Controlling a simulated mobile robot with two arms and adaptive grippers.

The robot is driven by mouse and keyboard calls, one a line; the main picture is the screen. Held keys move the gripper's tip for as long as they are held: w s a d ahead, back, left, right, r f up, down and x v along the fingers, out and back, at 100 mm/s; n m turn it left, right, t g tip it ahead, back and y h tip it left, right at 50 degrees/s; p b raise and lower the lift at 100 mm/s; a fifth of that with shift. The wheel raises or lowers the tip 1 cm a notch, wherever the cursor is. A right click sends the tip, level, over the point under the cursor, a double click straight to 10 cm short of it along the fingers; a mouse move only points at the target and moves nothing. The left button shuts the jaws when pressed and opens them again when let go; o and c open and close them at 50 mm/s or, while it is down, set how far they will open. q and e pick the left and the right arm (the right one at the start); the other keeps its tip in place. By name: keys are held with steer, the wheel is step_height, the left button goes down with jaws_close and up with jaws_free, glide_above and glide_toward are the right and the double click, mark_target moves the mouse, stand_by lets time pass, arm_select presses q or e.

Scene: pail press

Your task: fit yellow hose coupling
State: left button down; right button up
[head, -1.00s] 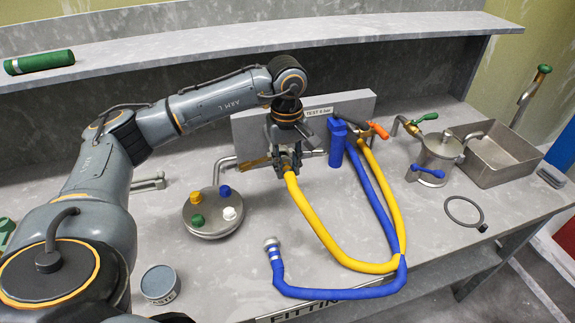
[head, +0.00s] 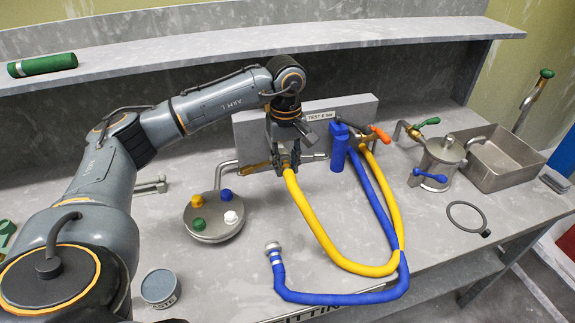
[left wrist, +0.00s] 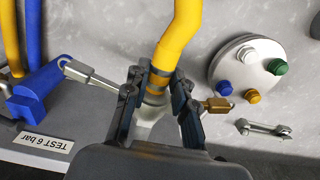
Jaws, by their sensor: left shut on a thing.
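My left gripper (head: 286,163) is shut on the end of the yellow hose (head: 325,243), in front of the grey test block (head: 250,132). In the left wrist view the gripper (left wrist: 155,98) closes around the pale coupling end of the yellow hose (left wrist: 180,40); the fingers partly hide it. The round metal lid (head: 213,236) lies left of the gripper, apart from it. It carries yellow (head: 197,201), blue (head: 226,196), green (head: 199,223) and white (head: 231,217) ports. A brass fitting (left wrist: 218,104) shows beside the gripper; I cannot tell whether they touch. My right gripper is not in view.
The blue hose (head: 330,298) lies along the front, its silver end (head: 272,247) free. A blue block (head: 339,148) stands right of the gripper. Farther right are a metal pot (head: 438,168), a tray (head: 500,165) and a black ring (head: 465,216). A shelf runs overhead.

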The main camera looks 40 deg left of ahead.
arm_select(q)
steer(key=c, duration=1)
jaws_free()
step_height(320, 180, up, 12)
steer(key=shift+a+r, duration=0.1)
